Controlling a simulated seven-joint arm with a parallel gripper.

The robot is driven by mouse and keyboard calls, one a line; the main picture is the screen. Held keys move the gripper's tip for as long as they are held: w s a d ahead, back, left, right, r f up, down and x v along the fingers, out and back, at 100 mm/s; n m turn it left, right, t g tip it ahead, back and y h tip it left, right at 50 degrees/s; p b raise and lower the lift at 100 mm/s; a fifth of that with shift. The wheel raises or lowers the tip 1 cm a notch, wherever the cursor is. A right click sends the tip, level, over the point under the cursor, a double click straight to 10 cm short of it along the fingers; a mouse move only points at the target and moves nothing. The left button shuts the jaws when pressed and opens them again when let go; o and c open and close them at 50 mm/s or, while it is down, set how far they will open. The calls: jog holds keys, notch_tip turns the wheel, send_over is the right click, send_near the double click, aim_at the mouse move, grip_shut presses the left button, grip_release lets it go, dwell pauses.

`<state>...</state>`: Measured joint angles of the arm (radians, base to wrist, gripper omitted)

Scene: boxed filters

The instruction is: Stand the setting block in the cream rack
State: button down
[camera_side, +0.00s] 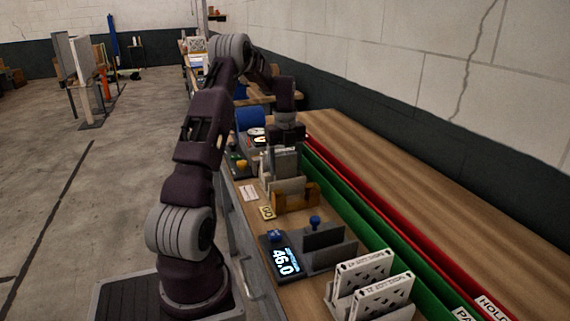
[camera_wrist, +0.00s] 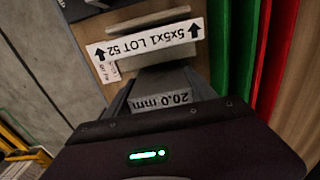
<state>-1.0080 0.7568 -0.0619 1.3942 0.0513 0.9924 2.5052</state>
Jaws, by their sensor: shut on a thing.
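My gripper (camera_side: 287,143) points down over the bench and is shut on the setting block, a grey block marked 20.0 mm. The block (camera_wrist: 162,98) sits between the two dark fingers in the wrist view. In the side view a grey piece (camera_side: 285,162) hangs below the jaws, just above or behind an ochre holder (camera_side: 297,199); I cannot tell whether they touch. A pale slotted stand with white labelled panels (camera_side: 362,270) is at the front right; I cannot tell for sure whether this is the cream rack.
A gauge (camera_side: 286,261) reading 46.0 with a dark fixture (camera_side: 322,238) stands between the ochre holder and the panels. A green channel (camera_side: 350,215) and a red channel (camera_side: 385,225) run along the right. A white label strip (camera_wrist: 145,40) lies ahead of the jaws.

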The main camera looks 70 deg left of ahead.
jog(key=shift+f, duration=0.6)
jog(key=shift+f, duration=0.1)
jog(key=shift+c, duration=1.2)
grip_release()
